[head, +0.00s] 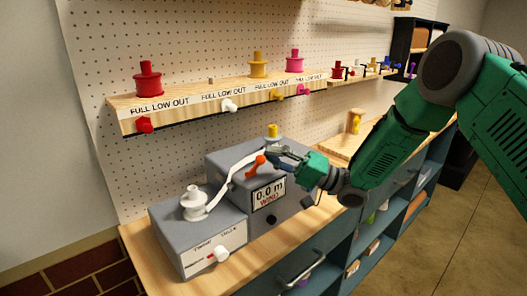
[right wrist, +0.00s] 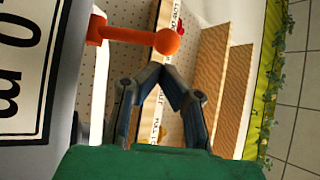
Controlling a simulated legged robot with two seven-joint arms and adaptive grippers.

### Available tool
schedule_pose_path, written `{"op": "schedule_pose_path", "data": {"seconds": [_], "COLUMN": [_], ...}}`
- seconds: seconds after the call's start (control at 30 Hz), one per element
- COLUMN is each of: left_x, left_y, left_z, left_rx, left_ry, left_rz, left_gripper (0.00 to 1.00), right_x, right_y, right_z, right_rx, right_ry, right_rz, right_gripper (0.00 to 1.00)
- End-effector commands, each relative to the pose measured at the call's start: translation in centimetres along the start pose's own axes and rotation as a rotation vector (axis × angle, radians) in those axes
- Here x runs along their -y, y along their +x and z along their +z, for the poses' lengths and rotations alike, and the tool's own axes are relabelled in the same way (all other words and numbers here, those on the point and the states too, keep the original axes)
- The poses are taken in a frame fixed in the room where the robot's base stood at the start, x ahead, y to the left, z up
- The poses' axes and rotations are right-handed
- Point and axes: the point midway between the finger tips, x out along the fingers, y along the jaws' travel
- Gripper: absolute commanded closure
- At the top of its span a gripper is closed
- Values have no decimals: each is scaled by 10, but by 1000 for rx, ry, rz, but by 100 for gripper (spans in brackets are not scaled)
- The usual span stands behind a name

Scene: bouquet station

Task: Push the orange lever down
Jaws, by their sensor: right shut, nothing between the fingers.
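The orange lever (head: 256,166) is on the front of the grey machine (head: 228,165), just above its "0.0 m" display (head: 268,193). In the right wrist view the lever (right wrist: 130,35) reaches out sideways from the machine and ends in a round knob. My right gripper (head: 272,152) is shut and empty, with its fingertips close by the lever. In the right wrist view the closed fingertips (right wrist: 162,72) lie just below the knob in the picture; whether they touch it I cannot tell. My left gripper is out of view.
A lower grey box (head: 198,236) with a white spool (head: 193,204) stands left of the machine, and a white ribbon (head: 233,175) runs between them. A shelf (head: 190,107) of coloured spools is above. The wooden bench (head: 262,250) has a bare front strip.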

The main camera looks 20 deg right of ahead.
Motion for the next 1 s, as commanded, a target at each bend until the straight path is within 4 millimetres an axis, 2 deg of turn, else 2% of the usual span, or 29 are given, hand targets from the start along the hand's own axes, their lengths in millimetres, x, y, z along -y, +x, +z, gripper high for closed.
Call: {"op": "schedule_pose_path", "data": {"seconds": [0.03,0.2,0.43,0.6,1.0], "left_x": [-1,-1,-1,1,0], "left_y": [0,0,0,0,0], "left_z": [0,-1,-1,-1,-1], "left_rx": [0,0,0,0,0], "left_ry": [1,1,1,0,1], "left_rz": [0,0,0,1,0], "left_gripper": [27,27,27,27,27], "right_x": [-1,-2,-1,-1,-1], "right_y": [-13,-51,-89,-98,-100], "right_z": [-1,-2,-2,-1,-2], "right_rx": [-4,-5,-3,-1,-1], "right_ry": [1,2,2,1,2], "right_rz": [1,1,-1,0,-2], "right_gripper": [100,100,100,100,100]}}
